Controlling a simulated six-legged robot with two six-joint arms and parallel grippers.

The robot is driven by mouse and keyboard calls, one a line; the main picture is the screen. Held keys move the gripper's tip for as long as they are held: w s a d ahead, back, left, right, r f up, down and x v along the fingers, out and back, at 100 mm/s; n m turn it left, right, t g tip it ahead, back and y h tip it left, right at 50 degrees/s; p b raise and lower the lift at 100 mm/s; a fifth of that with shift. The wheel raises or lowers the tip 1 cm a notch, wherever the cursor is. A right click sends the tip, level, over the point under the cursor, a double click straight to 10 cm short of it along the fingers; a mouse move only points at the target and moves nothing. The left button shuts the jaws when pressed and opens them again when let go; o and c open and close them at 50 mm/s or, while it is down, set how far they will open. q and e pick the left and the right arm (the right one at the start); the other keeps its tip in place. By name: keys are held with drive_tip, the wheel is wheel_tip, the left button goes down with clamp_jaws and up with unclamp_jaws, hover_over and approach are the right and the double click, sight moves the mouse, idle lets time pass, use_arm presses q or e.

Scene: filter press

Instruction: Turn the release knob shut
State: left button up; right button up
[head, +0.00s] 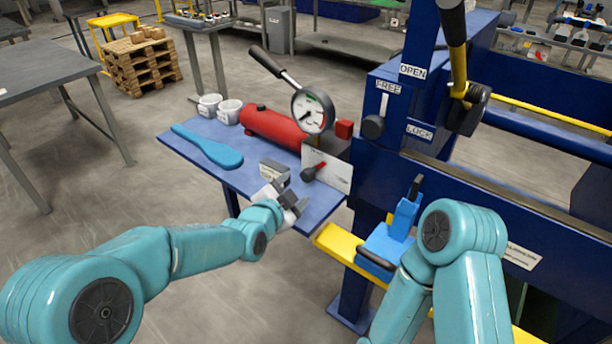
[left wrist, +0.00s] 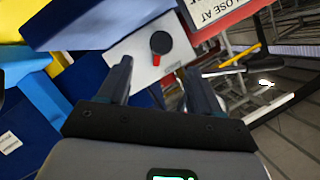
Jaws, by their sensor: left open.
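The release knob (head: 309,174) is a dark round knob with a red pointer on a white plate (head: 340,172), at the right end of the blue shelf. In the left wrist view the knob (left wrist: 160,43) shows beyond the fingertips, roughly between them, with its red mark towards the bottom of the picture. My left gripper (head: 286,190) is open and empty, in front of the plate and a little left of the knob. Its fingers (left wrist: 160,82) are apart from the knob.
A red pump cylinder (head: 272,128) with a gauge (head: 312,110) and lever (head: 268,62) stands behind the knob. A blue paddle (head: 208,147) and white cups (head: 209,105) lie left on the shelf (head: 235,180). The blue press frame (head: 375,185) rises on the right.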

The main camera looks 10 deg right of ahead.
sight(306, 177)
use_arm(q)
drive_tip(key=p+x, duration=0.1)
drive_tip(key=x, duration=0.7)
drive_tip(key=shift+w+a+f, duration=0.1)
drive_tip(key=shift+w+a, duration=0.05)
drive_tip(key=shift+w, duration=0.2)
drive_tip(key=c, duration=1)
